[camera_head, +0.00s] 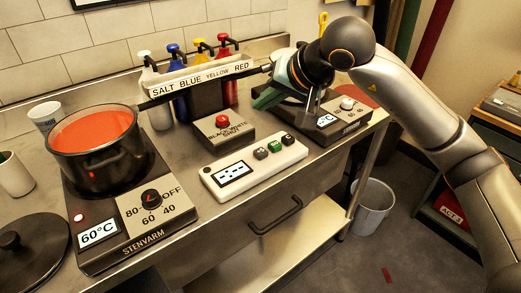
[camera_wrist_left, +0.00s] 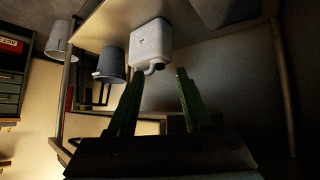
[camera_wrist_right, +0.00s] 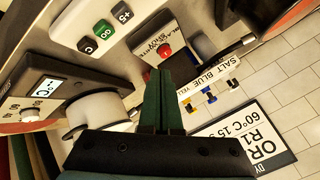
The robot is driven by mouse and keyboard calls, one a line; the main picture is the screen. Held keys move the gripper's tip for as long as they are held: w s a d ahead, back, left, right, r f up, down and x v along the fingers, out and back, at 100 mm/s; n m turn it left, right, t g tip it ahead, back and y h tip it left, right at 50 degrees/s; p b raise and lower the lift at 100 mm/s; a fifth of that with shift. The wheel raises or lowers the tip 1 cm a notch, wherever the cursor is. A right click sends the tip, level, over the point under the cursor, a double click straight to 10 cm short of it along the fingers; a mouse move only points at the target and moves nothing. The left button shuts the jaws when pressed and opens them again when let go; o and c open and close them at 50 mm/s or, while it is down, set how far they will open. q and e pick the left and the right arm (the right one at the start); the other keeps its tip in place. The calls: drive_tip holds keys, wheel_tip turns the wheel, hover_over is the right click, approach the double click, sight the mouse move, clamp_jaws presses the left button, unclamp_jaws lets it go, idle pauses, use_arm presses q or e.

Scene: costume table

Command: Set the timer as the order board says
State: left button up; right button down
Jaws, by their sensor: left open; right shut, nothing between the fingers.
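The timer (camera_head: 240,179) is a white box on the steel table, with a small display (camera_head: 233,174) and three buttons (camera_head: 274,146). The display seems to show only dashes. In the right wrist view the buttons (camera_wrist_right: 104,28) read C, GO and +5. The order board (camera_wrist_right: 250,140) is on the wall in that view, upside down and partly cut off; "60°C 15" is legible. My right gripper (camera_head: 266,101) is shut and empty, above the table behind the timer and clear of it. My left gripper (camera_wrist_left: 155,75) is open and empty, and shows only in its wrist view.
A pot of red liquid (camera_head: 95,160) stands on the left hotplate, whose display reads 60°C. A button box (camera_head: 220,135) and a labelled rack (camera_head: 200,76) with pump bottles are behind the timer. A second hotplate (camera_head: 325,135) is at right. A jug (camera_wrist_left: 150,43) shows below the table.

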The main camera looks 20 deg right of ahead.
sight(263, 154)
wheel_tip(263, 154, down, 9)
drive_tip(key=b, duration=0.6)
drive_tip(key=shift+r, duration=0.1)
drive_tip(key=shift+b, duration=0.35)
idle(0.7)
idle(0.9)
